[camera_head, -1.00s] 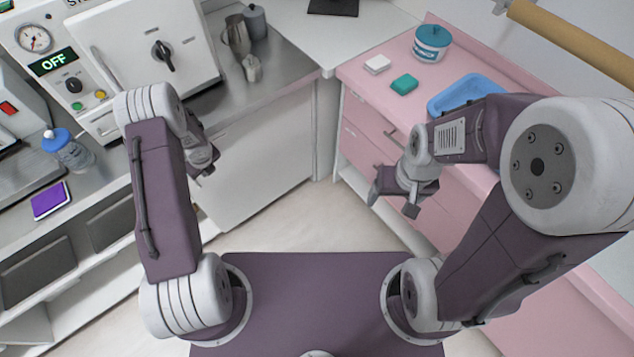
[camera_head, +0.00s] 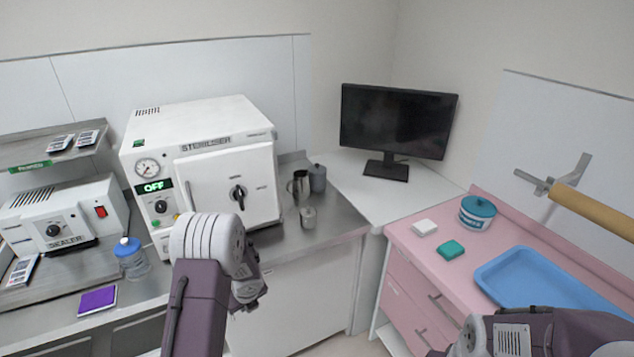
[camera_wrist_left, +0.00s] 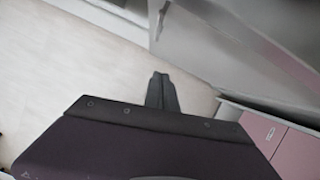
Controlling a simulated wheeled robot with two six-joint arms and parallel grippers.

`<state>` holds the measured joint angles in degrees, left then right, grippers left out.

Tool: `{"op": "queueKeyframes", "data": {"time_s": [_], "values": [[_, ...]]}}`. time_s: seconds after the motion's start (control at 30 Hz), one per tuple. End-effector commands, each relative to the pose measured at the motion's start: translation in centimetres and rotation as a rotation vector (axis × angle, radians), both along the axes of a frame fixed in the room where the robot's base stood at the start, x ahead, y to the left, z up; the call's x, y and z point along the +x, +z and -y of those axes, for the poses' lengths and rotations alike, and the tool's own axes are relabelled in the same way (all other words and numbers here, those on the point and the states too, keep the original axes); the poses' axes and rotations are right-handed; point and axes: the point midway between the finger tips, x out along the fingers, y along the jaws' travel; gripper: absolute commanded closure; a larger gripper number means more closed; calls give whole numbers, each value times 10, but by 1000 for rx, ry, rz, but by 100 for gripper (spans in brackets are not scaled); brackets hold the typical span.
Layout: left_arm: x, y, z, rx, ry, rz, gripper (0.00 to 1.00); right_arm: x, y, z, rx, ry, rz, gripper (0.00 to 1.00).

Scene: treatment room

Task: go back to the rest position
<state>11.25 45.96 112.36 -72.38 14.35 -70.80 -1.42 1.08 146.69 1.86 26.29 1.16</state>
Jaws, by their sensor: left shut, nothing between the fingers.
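My left arm rises from the bottom of the head view, with its wrist end near the steel counter's front. My left gripper (camera_wrist_left: 161,88) shows in the left wrist view with its two dark fingers together and nothing between them. Below it in that view is pale floor, with a cabinet side at the right. My right arm shows only as a purple and grey link at the bottom right of the head view. Its gripper is cut off by the lower edge.
A steriliser (camera_head: 205,165) reading OFF, steel jugs (camera_head: 298,187) and a blue-capped bottle (camera_head: 131,258) stand on the left counter. A monitor (camera_head: 397,125) stands in the corner. The pink cabinet (camera_head: 420,245) at the right carries a blue tray (camera_head: 545,272), a tub (camera_head: 477,213) and small blocks.

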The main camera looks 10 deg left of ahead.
Motion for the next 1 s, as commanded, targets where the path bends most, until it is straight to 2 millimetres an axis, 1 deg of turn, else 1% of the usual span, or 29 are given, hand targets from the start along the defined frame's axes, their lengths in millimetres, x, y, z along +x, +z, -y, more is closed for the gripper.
{"op": "queueKeyframes", "data": {"time_s": [0.07,0.1,0.17,0.2,0.27,0.3,0.37,0.4,0.43,0.47,0.5,0.6,0.63,0.7,0.77,1.0], "values": [[13,17,6,7,-20,40,100,0,0,0,0,0,0,20],[23,34,11,13,-35,75,100,0,0,0,0,0,0,20],[31,70,26,9,-41,139,100,0,0,0,0,0,0,20],[26,92,38,-15,3,177,100,0,0,0,0,0,0,20],[7,118,56,-92,165,233,100,0,0,0,0,0,0,20],[-12,130,68,-164,327,267,100,0,0,0,0,0,0,20],[-46,142,86,-292,632,304,100,0,0,0,0,0,0,20],[-71,145,97,-373,852,314,100,0,0,0,0,0,0,20],[-88,144,106,-428,1020,313,100,0,0,0,0,0,0,20],[-106,142,113,-475,1192,306,100,0,0,0,0,0,0,20],[-128,138,123,-523,1422,289,100,0,0,0,0,0,0,20],[-169,123,141,-550,1907,233,100,0,0,0,0,0,0,20],[-174,121,144,-549,2007,225,100,0,0,0,0,0,0,20],[-178,121,148,-552,2156,227,100,0,0,0,0,0,0,20],[-178,121,148,-551,2211,235,100,0,0,0,0,0,0,20],[-177,121,148,-552,2236,242,100,0,0,0,0,0,0,20]]}}
